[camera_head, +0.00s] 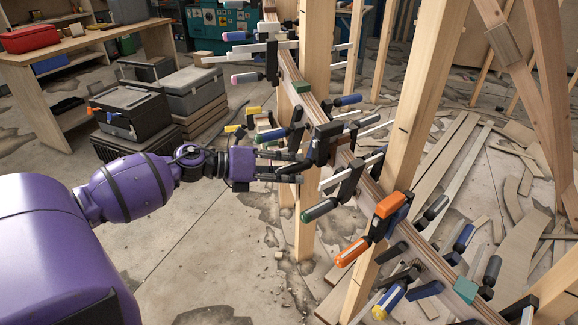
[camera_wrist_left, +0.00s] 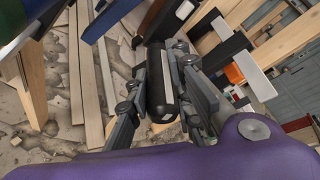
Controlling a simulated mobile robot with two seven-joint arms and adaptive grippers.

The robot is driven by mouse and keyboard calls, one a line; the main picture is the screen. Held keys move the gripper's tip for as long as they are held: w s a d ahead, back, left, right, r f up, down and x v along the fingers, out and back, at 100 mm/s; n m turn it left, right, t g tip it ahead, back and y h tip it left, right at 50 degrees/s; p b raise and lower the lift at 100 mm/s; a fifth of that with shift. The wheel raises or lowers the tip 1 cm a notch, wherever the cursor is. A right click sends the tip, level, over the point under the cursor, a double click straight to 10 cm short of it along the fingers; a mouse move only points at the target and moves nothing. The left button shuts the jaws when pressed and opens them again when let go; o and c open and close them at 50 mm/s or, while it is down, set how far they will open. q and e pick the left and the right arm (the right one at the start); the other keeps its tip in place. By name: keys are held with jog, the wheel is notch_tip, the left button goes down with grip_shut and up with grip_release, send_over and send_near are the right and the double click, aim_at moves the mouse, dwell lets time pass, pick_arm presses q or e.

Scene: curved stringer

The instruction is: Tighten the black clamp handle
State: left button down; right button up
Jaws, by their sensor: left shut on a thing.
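The black clamp handle (camera_wrist_left: 160,92) is a dark rounded cylinder in the left wrist view, lying between my left gripper's grey fingers (camera_wrist_left: 164,88). The fingers are shut on it, one on each side. In the head view my left gripper (camera_head: 290,166) reaches in from the left to the row of clamps on the curved wooden stringer (camera_head: 362,180). The handle is hard to tell apart from the dark fingers there. A dark clamp body (camera_head: 324,142) stands just beyond the fingertips. My right gripper is in neither view.
Several other clamps sit close by on the stringer, including an orange one (camera_head: 390,205) and a green-ended handle (camera_head: 319,210). Wooden posts (camera_head: 420,100) stand behind and beside it. Dark cases (camera_head: 135,108) stand at left. Loose wood strips lie on the floor at right.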

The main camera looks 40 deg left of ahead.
pick_arm(q)
jog(key=shift+m+y+p, duration=0.35)
jog(key=shift+m+y, duration=0.05)
jog(key=shift+m, duration=0.2)
jog(key=shift+f, duration=0.1)
jog(key=c, duration=1.7)
grip_release()
jog(key=shift+o, duration=0.3)
jog(key=v, duration=1.2)
